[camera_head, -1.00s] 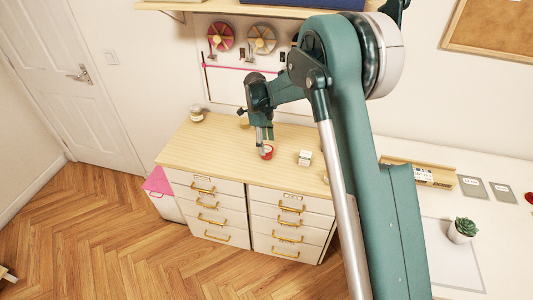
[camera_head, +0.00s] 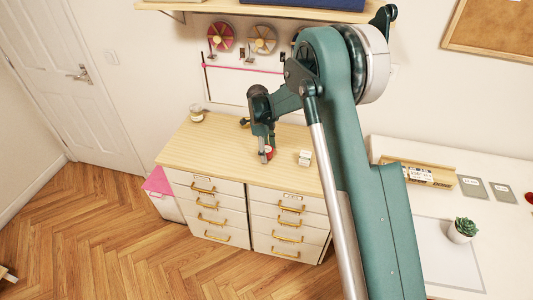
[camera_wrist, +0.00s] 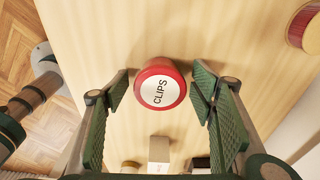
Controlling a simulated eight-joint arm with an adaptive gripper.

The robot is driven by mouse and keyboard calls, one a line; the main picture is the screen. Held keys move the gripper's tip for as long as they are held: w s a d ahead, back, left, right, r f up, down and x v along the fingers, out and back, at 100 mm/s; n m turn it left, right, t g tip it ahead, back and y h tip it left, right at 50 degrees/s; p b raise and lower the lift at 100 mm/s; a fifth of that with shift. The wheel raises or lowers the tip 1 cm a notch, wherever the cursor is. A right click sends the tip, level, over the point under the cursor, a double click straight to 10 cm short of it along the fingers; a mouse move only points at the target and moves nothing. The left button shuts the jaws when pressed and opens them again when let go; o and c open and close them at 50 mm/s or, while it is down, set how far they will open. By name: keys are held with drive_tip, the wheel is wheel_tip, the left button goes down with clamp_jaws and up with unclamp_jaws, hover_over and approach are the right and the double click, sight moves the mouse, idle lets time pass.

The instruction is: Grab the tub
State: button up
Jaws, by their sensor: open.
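The tub is a small round red one with a white lid label reading CLIPS (camera_wrist: 161,91). It stands on the wooden top of the drawer cabinet, and in the head view the red tub (camera_head: 269,151) is partly hidden by my fingers. My gripper (camera_wrist: 162,88) is open, with one finger on each side of the tub and a gap showing on both sides. In the head view my gripper (camera_head: 265,152) is low over the cabinet top at the tub.
A small white box (camera_head: 305,158) stands right of the tub. A jar (camera_head: 197,113) stands at the cabinet's back left. The wooden cabinet top (camera_head: 205,146) is clear to the left. A wall shelf (camera_head: 240,8) hangs above; a white desk with a plant (camera_head: 462,230) is at right.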

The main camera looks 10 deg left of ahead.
sight(267, 149)
drive_tip(key=c, duration=1)
drive_tip(key=shift+r, duration=5)
